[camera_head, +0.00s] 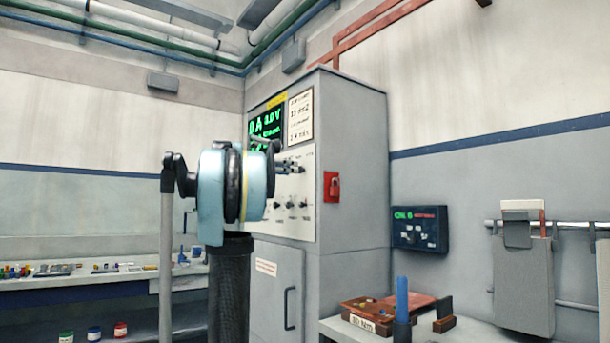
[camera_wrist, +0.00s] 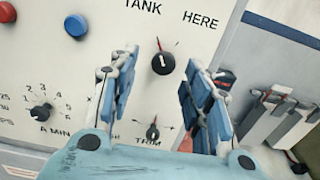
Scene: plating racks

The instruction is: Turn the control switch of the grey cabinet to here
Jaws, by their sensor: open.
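The grey cabinet (camera_head: 352,150) stands in the corner, its pale control panel facing left in the head view. In the wrist view the control switch (camera_wrist: 162,64) is a black round knob below the words TANK and HERE (camera_wrist: 200,19).
A TRIM knob (camera_wrist: 152,132) is just below, between the fingers in the picture. Another dial (camera_wrist: 41,113) and red and blue buttons (camera_wrist: 75,25) are to the left. In the head view a red lock box (camera_head: 331,187) is on the cabinet's side, and a cluttered bench (camera_head: 470,330) stands right.

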